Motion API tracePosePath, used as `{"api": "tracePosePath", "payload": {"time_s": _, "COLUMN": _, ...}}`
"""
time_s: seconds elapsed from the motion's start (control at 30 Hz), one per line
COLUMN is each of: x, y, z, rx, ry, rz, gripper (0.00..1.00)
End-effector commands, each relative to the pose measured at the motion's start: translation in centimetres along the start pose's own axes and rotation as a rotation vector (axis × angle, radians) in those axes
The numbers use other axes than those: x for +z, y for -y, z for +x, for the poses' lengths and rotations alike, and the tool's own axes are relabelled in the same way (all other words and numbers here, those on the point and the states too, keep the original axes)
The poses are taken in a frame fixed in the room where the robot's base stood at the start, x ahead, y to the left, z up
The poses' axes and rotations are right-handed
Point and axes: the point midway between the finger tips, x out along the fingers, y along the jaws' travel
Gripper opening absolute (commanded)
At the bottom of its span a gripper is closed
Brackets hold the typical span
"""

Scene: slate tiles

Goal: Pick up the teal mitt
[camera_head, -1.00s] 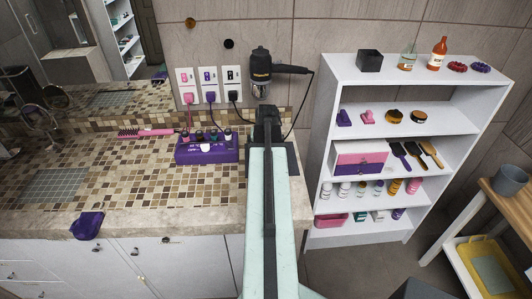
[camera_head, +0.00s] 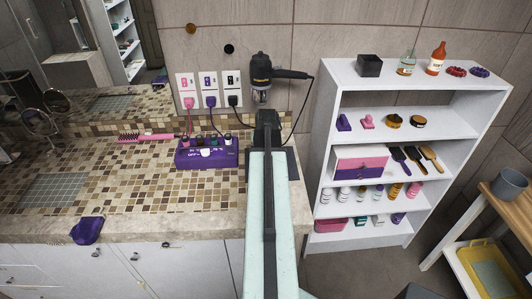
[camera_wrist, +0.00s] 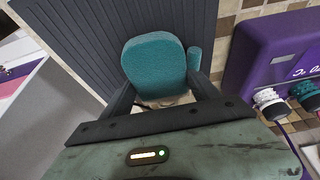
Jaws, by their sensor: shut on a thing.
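The teal mitt (camera_wrist: 153,62) shows in the wrist view, with its rounded body and small thumb at the right. My gripper (camera_wrist: 160,90) is shut on its lower part, one dark finger on each side. The mitt is over or on a dark ribbed mat (camera_wrist: 75,35); I cannot tell whether it is clear of it. In the head view my gripper (camera_head: 267,120) is above the mat (camera_head: 288,163) at the counter's right end, and my arm hides the mitt.
A hair dryer (camera_head: 262,75) hangs on the wall behind. A purple mitt (camera_head: 87,230) lies at the counter's front edge. White shelves (camera_head: 425,110) stand right.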

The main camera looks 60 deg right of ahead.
Motion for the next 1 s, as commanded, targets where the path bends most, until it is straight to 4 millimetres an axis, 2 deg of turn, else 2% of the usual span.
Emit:
{"api": "tracePosePath", "payload": {"time_s": 0.4, "x": -3.3, "y": 0.0, "z": -8.0, "rx": 0.000, "ry": 0.000, "rz": -0.001, "gripper": 0.24}}
{"api": "tracePosePath", "payload": {"time_s": 0.5, "x": -3.8, "y": 0.0, "z": -9.2, "rx": 0.000, "ry": 0.000, "rz": -0.001, "gripper": 0.24}}
{"api": "tracePosePath", "payload": {"time_s": 1.0, "x": -3.8, "y": 0.1, "z": -9.2, "rx": 0.000, "ry": 0.000, "rz": -0.001, "gripper": 0.24}}
